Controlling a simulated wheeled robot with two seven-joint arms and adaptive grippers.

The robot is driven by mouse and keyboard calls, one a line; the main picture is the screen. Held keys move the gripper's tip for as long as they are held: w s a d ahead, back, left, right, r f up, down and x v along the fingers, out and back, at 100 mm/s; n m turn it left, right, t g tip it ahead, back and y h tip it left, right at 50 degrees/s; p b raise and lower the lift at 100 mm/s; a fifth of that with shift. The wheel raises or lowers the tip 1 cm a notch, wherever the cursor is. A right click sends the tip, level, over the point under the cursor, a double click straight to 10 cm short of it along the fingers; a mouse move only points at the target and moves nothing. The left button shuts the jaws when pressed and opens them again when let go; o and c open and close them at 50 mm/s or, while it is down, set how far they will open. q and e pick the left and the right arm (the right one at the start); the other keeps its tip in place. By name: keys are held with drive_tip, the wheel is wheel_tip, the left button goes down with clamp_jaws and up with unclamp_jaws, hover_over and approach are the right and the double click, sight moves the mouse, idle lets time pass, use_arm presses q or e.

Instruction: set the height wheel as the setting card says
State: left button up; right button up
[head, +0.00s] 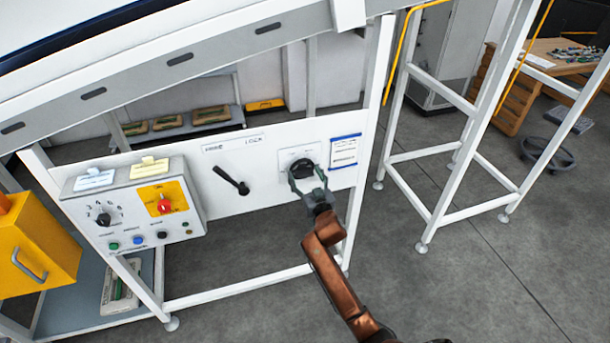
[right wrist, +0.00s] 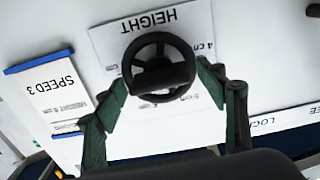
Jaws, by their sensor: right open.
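The black height wheel (head: 302,168) sits on a white plate labelled HEIGHT on the white front panel. In the right wrist view the wheel (right wrist: 158,50) appears upside down, with printed cm marks around it. The setting card (head: 345,150), white with blue edges, is just right of the wheel. In the right wrist view the card (right wrist: 48,88) reads SPEED 3 and a height in cm whose digit is too blurred to be sure of. My right gripper (head: 308,184) is open, its fingers at either side of the wheel's lower part; contact cannot be told. My left gripper is not in view.
A lever (head: 232,181) is on the panel left of the wheel. A control box (head: 130,207) with a dial, a red switch and several buttons is further left, near a yellow box (head: 38,250). White frame legs (head: 447,170) stand at right. Grey floor is open in front.

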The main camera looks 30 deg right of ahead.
drive_tip(key=shift+s+r, duration=0.1)
drive_tip(key=c, duration=1.2)
drive_tip(key=shift+o, duration=0.2)
drive_tip(key=shift+n, duration=0.3)
drive_tip(key=shift+r+n+p, duration=0.15)
drive_tip(key=shift+n+p, duration=0.55)
drive_tip(key=shift+n, duration=0.2)
drive_tip(key=n+p, duration=0.1)
drive_tip(key=n, duration=0.1)
drive_tip(key=shift+a+n, duration=0.1)
drive_tip(key=shift+n, duration=0.2)
drive_tip(key=n+p, duration=0.1)
drive_tip(key=n, duration=0.2)
drive_tip(key=shift+a+n, duration=0.1)
drive_tip(key=shift+n, duration=1.6)
